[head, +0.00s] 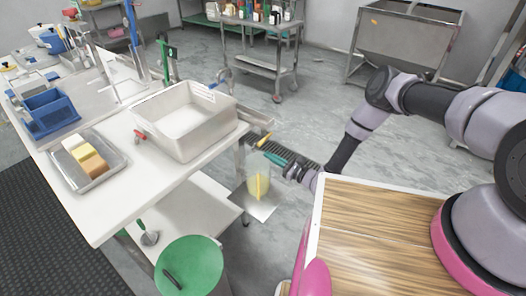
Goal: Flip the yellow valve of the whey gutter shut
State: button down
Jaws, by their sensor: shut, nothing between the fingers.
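A yellow valve handle (264,140) shows at the right end of the white table, just above a clear container. It slants up to the right. The gutter itself is hard to make out; the white basin stands beside the valve and may hide part of it. My gripper (288,172) is shut and empty, below and to the right of the yellow handle, with a visible gap between them. A teal piece (275,158) shows between them; I cannot tell what it belongs to. The clear container (258,180) holds something yellow and stands below the valve.
A white basin (184,118) with a red valve (140,134) stands on the white table (100,215). A tray (108,176) with blocks and a blue crate (45,112) are to the left. A green lid (188,268) is in front.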

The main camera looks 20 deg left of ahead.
aim_at(265, 139)
jog(key=v, duration=1)
jog(key=x, duration=0.9)
jog(key=shift+w+a, duration=0.1)
jog(key=shift+a, duration=0.2)
jog(key=r, duration=0.2)
jog(key=a+r, duration=0.1)
jog(key=shift+w+r, duration=0.1)
jog(key=shift+r, duration=0.25)
jog(key=shift+a+r+m, duration=0.25)
jog(key=shift+r+m, duration=0.5)
jog(key=shift+m, duration=0.05)
